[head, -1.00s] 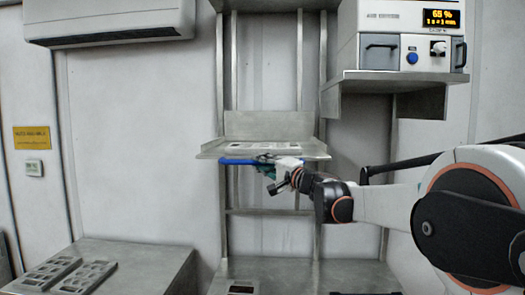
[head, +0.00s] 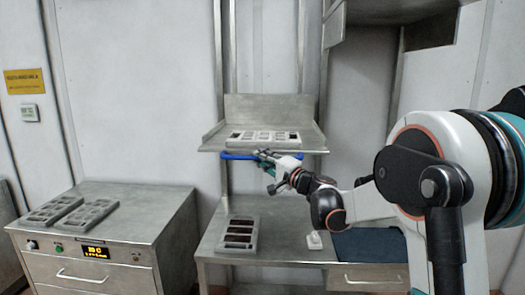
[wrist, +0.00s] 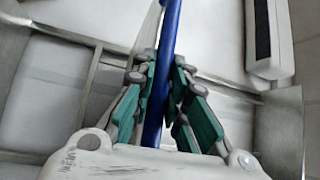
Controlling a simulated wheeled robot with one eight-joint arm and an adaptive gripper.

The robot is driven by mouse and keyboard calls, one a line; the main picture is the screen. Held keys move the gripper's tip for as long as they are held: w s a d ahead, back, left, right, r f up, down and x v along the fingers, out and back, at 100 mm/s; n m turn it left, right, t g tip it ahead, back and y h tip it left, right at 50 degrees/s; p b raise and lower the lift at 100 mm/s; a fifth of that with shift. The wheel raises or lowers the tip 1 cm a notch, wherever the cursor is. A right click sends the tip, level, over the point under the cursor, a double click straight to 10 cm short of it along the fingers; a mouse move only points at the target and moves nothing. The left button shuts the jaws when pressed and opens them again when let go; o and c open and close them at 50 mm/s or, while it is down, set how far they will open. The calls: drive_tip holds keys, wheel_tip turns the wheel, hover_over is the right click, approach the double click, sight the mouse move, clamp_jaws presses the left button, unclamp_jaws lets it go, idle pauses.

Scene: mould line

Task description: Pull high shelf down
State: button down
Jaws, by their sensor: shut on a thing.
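The high shelf (head: 268,108) is a grey metal shelf with a raised back plate, between upright rails above the workbench. A grey mould tray (head: 262,135) lies on it. A blue handle bar (head: 238,157) runs along below its front edge. My gripper (head: 266,160) reaches in from the right and is shut on this bar. In the wrist view, the blue bar (wrist: 154,118) passes between the green-padded fingers of my gripper (wrist: 163,70). The fingers hide part of the bar.
Below the shelf is a workbench (head: 222,262) with a mould holding dark pieces (head: 238,235), a small white object (head: 314,241) and a dark mat (head: 370,246). A cabinet (head: 165,213) on the left bears two moulds. Open space lies between shelf and bench.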

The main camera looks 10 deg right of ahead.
wheel_tip(320, 180, down, 3)
drive_tip(key=shift+r+b, duration=0.15)
drive_tip(key=shift+b, duration=0.3)
drive_tip(key=shift+s, duration=0.1)
drive_tip(key=c, duration=1.6)
unclamp_jaws()
drive_tip(key=shift+o, duration=0.2)
drive_tip(key=v, duration=1.2)
